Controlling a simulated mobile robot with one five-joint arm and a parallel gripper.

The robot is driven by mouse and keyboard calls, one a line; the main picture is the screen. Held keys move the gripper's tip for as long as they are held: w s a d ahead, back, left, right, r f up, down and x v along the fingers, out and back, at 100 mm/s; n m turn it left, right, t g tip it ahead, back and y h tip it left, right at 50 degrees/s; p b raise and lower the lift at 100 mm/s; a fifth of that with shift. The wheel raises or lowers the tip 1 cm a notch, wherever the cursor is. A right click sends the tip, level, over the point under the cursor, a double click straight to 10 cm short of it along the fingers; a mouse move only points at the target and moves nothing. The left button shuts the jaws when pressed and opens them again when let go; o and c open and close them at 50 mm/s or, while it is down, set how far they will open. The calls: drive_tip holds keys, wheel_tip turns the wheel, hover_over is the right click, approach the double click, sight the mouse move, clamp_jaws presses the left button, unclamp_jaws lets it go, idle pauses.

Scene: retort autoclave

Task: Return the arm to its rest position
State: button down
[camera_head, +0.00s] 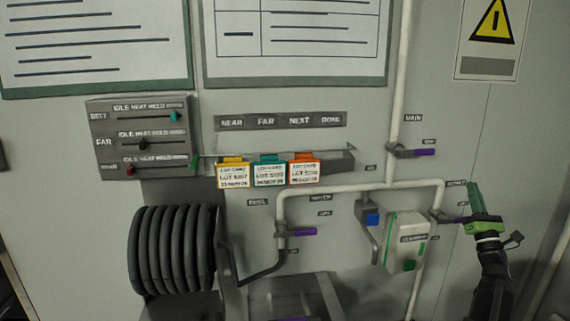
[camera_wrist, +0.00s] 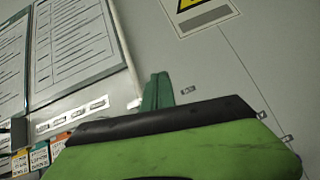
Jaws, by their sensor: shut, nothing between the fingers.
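My gripper (camera_head: 474,192) is at the right in the head view, at the end of my dark arm, pointing up. Its green fingers are together and empty. In the wrist view, my gripper (camera_wrist: 157,90) shows its green fingers beyond a dark band and a broad green body. Much of the arm is below or outside the frame.
A white box (camera_head: 405,242) with a green button and a blue-ended lever (camera_head: 372,219) are left of my arm. Pipes (camera_head: 330,189) with purple handles run along the wall. A slider panel (camera_head: 142,138), tagged cards (camera_head: 269,174) and a hose reel (camera_head: 172,248) are further left.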

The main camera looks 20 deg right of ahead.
drive_tip(key=w+a+f+m+g+h, duration=0.2)
drive_tip(key=w+a+f+m+g, duration=0.2)
drive_tip(key=w+f+m, duration=0.3)
drive_tip(key=w+a+f+m+g+h, duration=0.1)
drive_tip(key=w+a+f+m+g, duration=0.35)
drive_tip(key=w+m, duration=0.5)
drive_tip(key=w+a+f+m+g+y, duration=0.3)
drive_tip(key=a+f+m, duration=0.1)
drive_tip(key=a+f, duration=0.5)
drive_tip(key=w+a+f+m+g+y, duration=0.2)
drive_tip(key=a+f+m+g, duration=0.1)
drive_tip(key=a+f, duration=0.65)
drive_tip(key=s+a+f+m+g+y, duration=0.25)
drive_tip(key=s+a, duration=0.25)
drive_tip(key=a, duration=0.6)
drive_tip(key=s+a+f+m+g+y, duration=0.15)
drive_tip(key=s+a+f+g, duration=0.3)
drive_tip(key=a, duration=0.65)
drive_tip(key=s+a+f+m+g+y, duration=0.25)
drive_tip(key=s+a, duration=0.25)
drive_tip(key=a, duration=0.6)
drive_tip(key=s+f+g+b, duration=0.1)
drive_tip(key=s+f+b, duration=0.2)
drive_tip(key=f+b, duration=0.9)
drive_tip(key=shift+s+a+f, duration=0.35)
drive_tip(key=shift+a+f, duration=0.1)
drive_tip(key=shift+f, duration=0.15)
